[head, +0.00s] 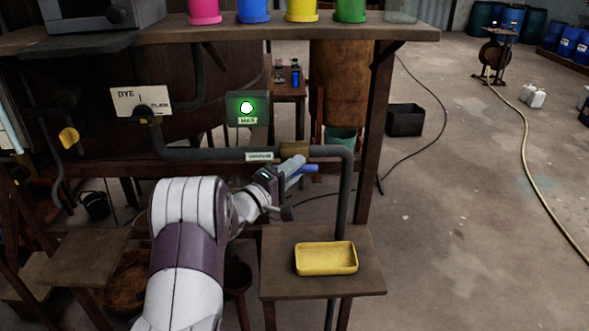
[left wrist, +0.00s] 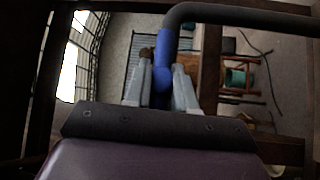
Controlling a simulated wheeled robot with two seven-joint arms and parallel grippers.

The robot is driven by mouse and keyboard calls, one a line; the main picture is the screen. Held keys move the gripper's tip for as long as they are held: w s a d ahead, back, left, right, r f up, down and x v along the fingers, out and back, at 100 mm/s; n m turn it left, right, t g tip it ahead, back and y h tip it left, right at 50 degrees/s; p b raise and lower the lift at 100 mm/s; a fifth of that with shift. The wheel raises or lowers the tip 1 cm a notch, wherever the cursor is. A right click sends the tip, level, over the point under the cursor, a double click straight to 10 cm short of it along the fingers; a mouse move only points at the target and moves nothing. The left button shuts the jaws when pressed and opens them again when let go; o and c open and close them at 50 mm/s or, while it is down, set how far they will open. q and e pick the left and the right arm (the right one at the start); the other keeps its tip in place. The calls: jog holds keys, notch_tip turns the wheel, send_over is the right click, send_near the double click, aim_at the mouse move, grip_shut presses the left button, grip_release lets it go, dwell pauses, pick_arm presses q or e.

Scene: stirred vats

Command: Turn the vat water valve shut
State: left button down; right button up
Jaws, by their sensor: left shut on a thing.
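The water valve has a brass-coloured body (head: 294,149) on the dark horizontal pipe below the dye panel. Its blue lever (head: 309,168) sticks out just below the body, past my gripper's fingers. My left gripper (head: 291,166) is shut on this lever. In the left wrist view the blue lever (left wrist: 163,60) runs between the two grey fingers (left wrist: 163,88), which close on it from both sides. The lever's exact angle to the pipe is hard to tell. My right gripper is not in view.
A dye panel (head: 140,102) with a knob and a green-lit box marked MAX (head: 247,108) are above the pipe. A yellow tray (head: 326,244) lies on a small wooden table (head: 280,283) below. A wooden post (head: 375,130) stands right of the valve. The floor at right is mostly open.

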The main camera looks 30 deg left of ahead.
pick_arm(q)
jog(key=shift+r+p, duration=0.1)
jog(key=shift+p, duration=0.5)
jog(key=m+g+y+p, duration=0.1)
jog(key=m+g+p, duration=0.1)
jog(key=p, duration=0.2)
jog(key=m+g+p, duration=0.1)
jog(key=g+p, duration=0.1)
jog(key=p, duration=0.2)
jog(key=m+g+y+p, duration=0.1)
jog(key=m+g+p, duration=0.1)
jog(key=p, duration=0.3)
jog(key=shift+r+m+y, duration=0.3)
jog(key=shift+f+m+g+y+p, duration=0.1)
jog(key=shift+m+g+y+p, duration=0.35)
jog(key=shift+p, duration=0.25)
jog(key=shift+f+m+g+y, duration=0.15)
jog(key=shift+m+g+y, duration=0.2)
jog(key=shift+g+y, duration=0.1)
jog(key=shift+f+m+g+y+b, duration=0.3)
jog(key=shift+m+g+y, duration=0.1)
jog(key=shift+g+y, duration=0.15)
jog(key=m+g+y+b, duration=0.1)
jog(key=y+b, duration=0.1)
jog(key=b, duration=0.3)
jog(key=shift+d, duration=0.1)
jog(key=shift+r+m+g+y+b, duration=0.25)
jog(key=shift+m+g+b, duration=0.1)
jog(key=shift+b, duration=0.45)
